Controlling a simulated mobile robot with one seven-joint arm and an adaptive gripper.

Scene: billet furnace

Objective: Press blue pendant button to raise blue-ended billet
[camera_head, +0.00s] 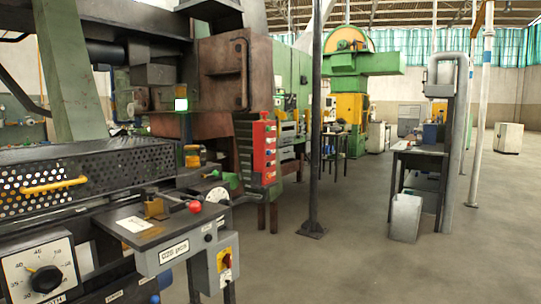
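A red upright control box (264,150) with a column of small buttons stands at the middle left, beside the rusty furnace body. It may be the pendant. Its buttons are too small for me to tell which one is blue. I cannot make out a blue-ended billet. My gripper is not in view.
A machine with a perforated guard (85,178), yellow handle and red ball knob (195,207) fills the left foreground. A dark post (315,120) stands right of the red box. A workbench (420,150) stands further right. The concrete floor (340,265) at front right is clear.

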